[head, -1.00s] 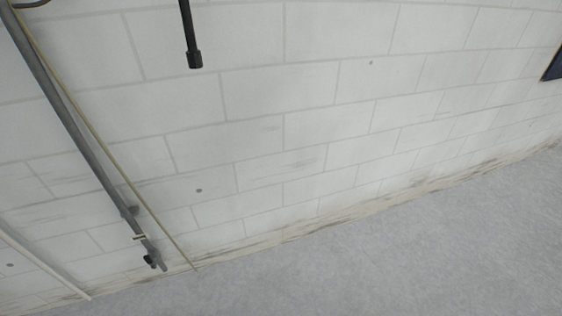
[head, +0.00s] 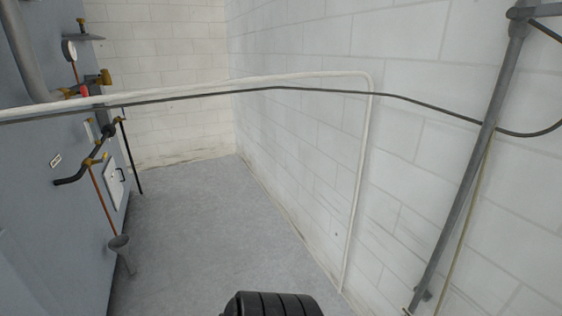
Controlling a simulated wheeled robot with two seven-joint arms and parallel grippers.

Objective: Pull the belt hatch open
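A blue-grey machine (head: 70,235) stands along the left side of the head view. Low on its side is a small white hatch panel (head: 112,192) with a dark handle (head: 122,175), seen at a steep angle. The hatch looks closed against the machine's side, though the angle makes this hard to judge. It is the only hatch-like panel in view. Neither of my grippers shows, and nothing touches the hatch.
A white pipe (head: 364,165) and dark cable cross the aisle high up to the right wall (head: 420,150). A rusty rod ends in a grey funnel (head: 120,243) near the hatch. The grey floor (head: 195,240) between is clear. A black ribbed object (head: 270,304) shows at the bottom edge.

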